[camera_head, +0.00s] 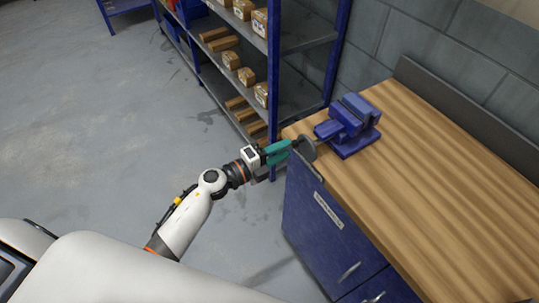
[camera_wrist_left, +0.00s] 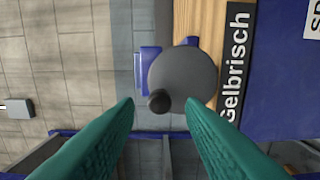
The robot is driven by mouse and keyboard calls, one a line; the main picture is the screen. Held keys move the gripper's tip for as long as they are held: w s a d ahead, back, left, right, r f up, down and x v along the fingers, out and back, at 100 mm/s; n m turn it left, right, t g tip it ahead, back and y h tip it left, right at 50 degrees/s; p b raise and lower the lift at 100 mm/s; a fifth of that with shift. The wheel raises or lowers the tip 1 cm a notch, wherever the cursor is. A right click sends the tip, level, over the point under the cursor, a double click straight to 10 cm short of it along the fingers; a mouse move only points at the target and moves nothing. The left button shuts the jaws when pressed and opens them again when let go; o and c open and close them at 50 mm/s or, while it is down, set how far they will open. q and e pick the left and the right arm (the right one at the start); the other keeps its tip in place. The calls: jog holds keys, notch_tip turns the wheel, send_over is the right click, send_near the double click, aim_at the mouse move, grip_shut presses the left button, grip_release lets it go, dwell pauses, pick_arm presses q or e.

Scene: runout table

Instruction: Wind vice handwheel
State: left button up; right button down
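The blue vice (camera_head: 350,125) is mounted at the near-left corner of the wooden bench top. Its grey round handwheel (camera_head: 305,148) sticks out past the bench edge toward my left gripper (camera_head: 283,151). In the left wrist view the handwheel (camera_wrist_left: 190,72) faces the camera as a grey disc, with a dark round knob (camera_wrist_left: 159,102) at its lower left rim. The teal fingers of my left gripper stand apart, one on each side of the knob in that view, with gaps showing. Whether the tips reach the knob's depth, I cannot tell. My right gripper is not in view.
The workbench (camera_head: 440,180) has a clear wooden top and blue drawers (camera_head: 325,225) below. A blue shelf rack (camera_head: 290,60) with cardboard boxes (camera_head: 261,22) stands behind the gripper. A grey block wall is behind the bench. The floor (camera_head: 90,120) at left is open.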

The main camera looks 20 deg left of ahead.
pick_arm(q)
jog(key=m+b, duration=0.2)
jog(key=m, duration=0.2)
jog(key=w+d+m+b, duration=0.1)
jog(key=m+b, duration=0.1)
jog(key=m, duration=0.2)
jog(key=m+b, duration=0.2)
jog(key=m, duration=0.2)
jog(key=shift+w+d+m, duration=0.15)
jog(key=shift+w+m, duration=0.15)
jog(key=shift+w, duration=0.1)
grip_shut()
jog(key=n, duration=0.2)
jog(key=n+p, duration=0.1)
jog(key=shift+w+a+f, duration=0.2)
jog(key=shift+a+f, duration=0.05)
jog(key=shift+a, duration=0.05)
jog(key=shift+n, duration=0.3)
